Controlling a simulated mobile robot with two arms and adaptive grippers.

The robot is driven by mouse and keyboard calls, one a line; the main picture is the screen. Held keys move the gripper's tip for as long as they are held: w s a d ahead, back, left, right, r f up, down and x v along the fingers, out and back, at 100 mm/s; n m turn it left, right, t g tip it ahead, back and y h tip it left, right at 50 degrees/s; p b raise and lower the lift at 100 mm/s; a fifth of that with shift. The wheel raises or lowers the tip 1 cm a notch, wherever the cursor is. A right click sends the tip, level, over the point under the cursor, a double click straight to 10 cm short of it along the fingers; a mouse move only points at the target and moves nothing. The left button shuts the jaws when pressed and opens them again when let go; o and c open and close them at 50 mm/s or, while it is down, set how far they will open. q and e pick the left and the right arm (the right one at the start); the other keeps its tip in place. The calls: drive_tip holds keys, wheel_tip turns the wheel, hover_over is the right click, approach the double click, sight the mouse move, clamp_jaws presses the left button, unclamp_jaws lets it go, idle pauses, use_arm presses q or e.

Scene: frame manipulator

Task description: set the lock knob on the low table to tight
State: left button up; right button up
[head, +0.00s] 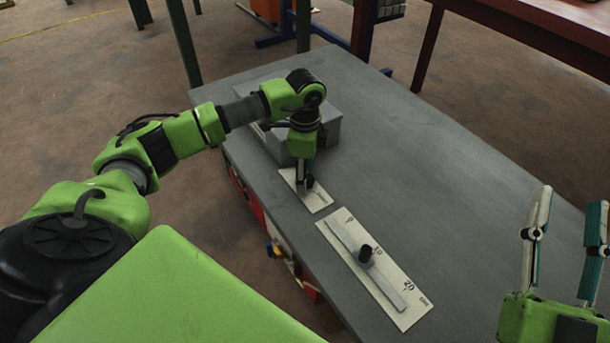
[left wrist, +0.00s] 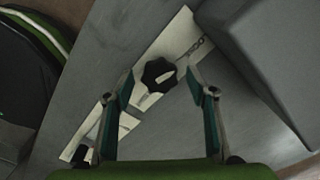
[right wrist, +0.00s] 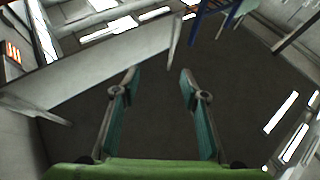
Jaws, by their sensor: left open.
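The lock knob (left wrist: 158,75) is a black, star-shaped knob on a white plate (left wrist: 163,53) with partly hidden lettering. In the left wrist view it sits between the fingertips of my open left gripper (left wrist: 159,83), with gaps visible on both sides. In the head view my left gripper (head: 304,176) points down over the white plate (head: 318,201) on the low table (head: 440,185) and mostly hides the knob. My right gripper (head: 570,200) is open and empty at the right edge of the head view, also seen in the right wrist view (right wrist: 160,75).
A grey box (head: 330,128) stands just behind my left gripper. The table's right half is clear. A red table (head: 520,35) stands behind.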

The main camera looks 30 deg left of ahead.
use_arm(q)
drive_tip(key=c, duration=1.1)
